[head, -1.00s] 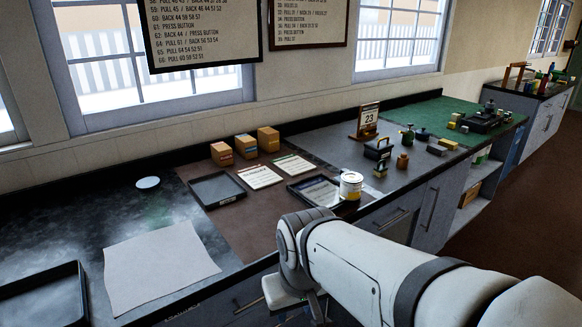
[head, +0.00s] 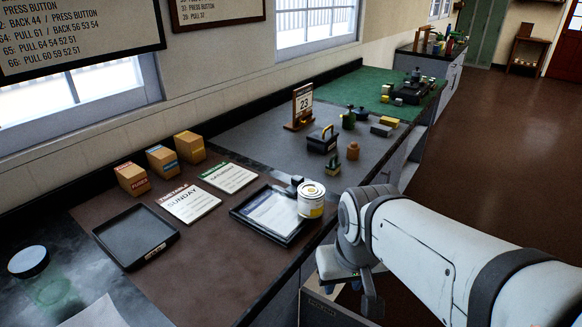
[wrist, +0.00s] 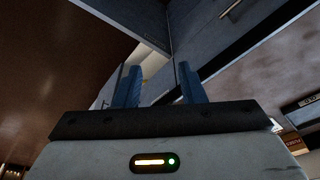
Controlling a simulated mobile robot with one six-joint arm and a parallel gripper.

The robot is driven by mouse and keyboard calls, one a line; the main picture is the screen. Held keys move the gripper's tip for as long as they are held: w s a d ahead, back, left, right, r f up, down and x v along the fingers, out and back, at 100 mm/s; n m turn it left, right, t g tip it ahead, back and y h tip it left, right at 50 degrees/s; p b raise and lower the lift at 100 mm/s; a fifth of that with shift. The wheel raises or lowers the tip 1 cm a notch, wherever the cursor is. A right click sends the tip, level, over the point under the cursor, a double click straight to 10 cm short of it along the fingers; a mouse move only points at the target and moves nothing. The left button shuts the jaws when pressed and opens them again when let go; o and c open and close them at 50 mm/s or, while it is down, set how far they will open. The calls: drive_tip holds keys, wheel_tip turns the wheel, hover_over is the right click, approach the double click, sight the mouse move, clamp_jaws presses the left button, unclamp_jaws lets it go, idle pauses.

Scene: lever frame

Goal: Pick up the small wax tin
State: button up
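A taller white can with a yellow label (head: 311,200) stands at the front of the brown mat, by the black-framed tray. Neither has a readable name, so I cannot tell for certain which is the wax tin; the flat one looks more like it. My gripper shows in the wrist view (wrist: 160,78) with its two blue fingers apart and nothing between them. In the head view it hangs beside the counter's front edge, partly hidden by my arm.
An empty black tray (head: 136,236), a framed tray (head: 268,214), two cards and several small boxes (head: 162,160) occupy the brown mat. A black toolbox-like item (head: 322,140) and a calendar (head: 303,105) stand farther right. Open floor (head: 500,150) lies to the right.

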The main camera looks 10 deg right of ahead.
sight(312, 190)
drive_tip(key=shift+s+a, duration=0.1)
drive_tip(key=shift+a, duration=0.05)
drive_tip(key=shift+o, duration=0.5)
drive_tip(key=shift+r, duration=0.1)
drive_tip(key=shift+o, duration=0.9)
drive_tip(key=shift+w+r, duration=0.15)
drive_tip(key=shift+w, duration=0.15)
drive_tip(key=o, duration=0.6)
drive_tip(key=w+d+r+n+p, duration=0.1)
drive_tip(key=w+r, duration=0.2)
drive_tip(key=w, duration=0.8)
drive_tip(key=shift+t+p, duration=0.3)
drive_tip(key=o, duration=0.3)
drive_tip(key=shift+n+t+y, duration=0.4)
drive_tip(key=shift+n+t, duration=0.2)
drive_tip(key=w, duration=0.5)
drive_tip(key=w+p, duration=0.1)
drive_tip(key=w, duration=0.9)
drive_tip(key=shift+d+r, duration=0.2)
drive_tip(key=shift+d, duration=0.2)
drive_tip(key=shift+o, duration=0.2)
drive_tip(key=shift+w+f, duration=0.15)
drive_tip(key=shift+w, duration=0.1)
drive_tip(key=shift+w+a+p+x, duration=0.15)
drive_tip(key=shift+p+x, duration=0.3)
drive_tip(key=shift+x, duration=1.4)
drive_tip(key=shift+w+a+p+x, duration=0.15)
drive_tip(key=shift+p+x, duration=0.25)
drive_tip(key=shift+x, duration=1.5)
